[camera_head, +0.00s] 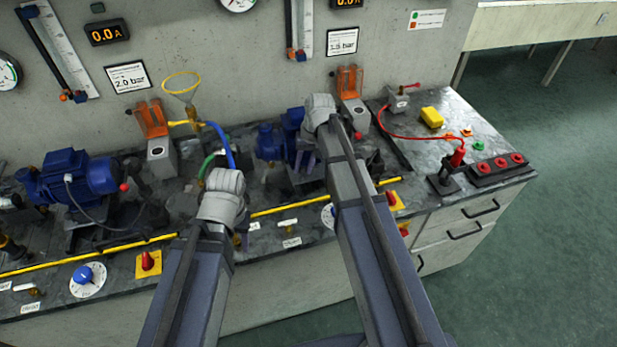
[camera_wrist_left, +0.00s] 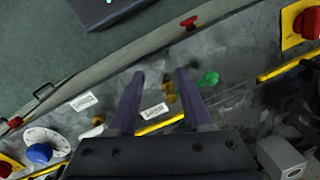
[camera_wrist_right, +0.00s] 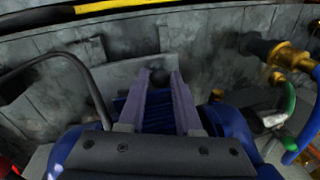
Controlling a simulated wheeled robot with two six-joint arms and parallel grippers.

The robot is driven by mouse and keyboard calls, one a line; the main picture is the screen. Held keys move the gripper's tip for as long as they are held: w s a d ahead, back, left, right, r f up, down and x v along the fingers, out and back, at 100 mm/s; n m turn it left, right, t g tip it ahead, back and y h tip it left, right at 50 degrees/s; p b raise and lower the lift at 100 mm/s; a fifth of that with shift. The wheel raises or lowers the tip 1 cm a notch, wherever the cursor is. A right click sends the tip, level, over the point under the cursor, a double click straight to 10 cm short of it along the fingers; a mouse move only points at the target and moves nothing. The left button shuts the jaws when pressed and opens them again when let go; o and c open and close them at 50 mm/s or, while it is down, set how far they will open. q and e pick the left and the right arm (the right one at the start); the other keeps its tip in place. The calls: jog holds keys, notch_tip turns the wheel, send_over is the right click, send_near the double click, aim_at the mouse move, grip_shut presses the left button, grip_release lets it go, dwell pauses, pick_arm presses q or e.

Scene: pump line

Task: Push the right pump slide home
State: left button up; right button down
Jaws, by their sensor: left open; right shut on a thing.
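The right pump (camera_head: 270,142) is a blue motor unit at the back of the bench, partly hidden by my right arm. My right gripper (camera_head: 305,160) is at its right end, fingers pointing down. I cannot tell how far the slide is in. My left gripper (camera_wrist_left: 160,75) is open and empty over the front of the bench. In the head view my left forearm and wrist mostly hide it.
Another blue pump (camera_head: 80,175) stands at the left. Hoses and a yellow funnel (camera_head: 182,84) are between the pumps. A yellow rail (camera_head: 285,207) runs along the bench front.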

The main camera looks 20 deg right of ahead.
jog(key=w, duration=0.4)
jog(key=shift+s, duration=0.1)
jog(key=c, duration=0.6)
grip_release()
pick_arm(q)
notch_tip(320, 180, up, 8)
jog(key=p, duration=0.7)
jog(key=shift+f+p, duration=0.15)
jog(key=shift+p, duration=0.2)
pick_arm(e)
notch_tip(320, 180, up, 8)
jog(key=d, duration=0.1)
jog(key=shift+s+d+f, duration=0.15)
jog(key=shift+d, duration=0.05)
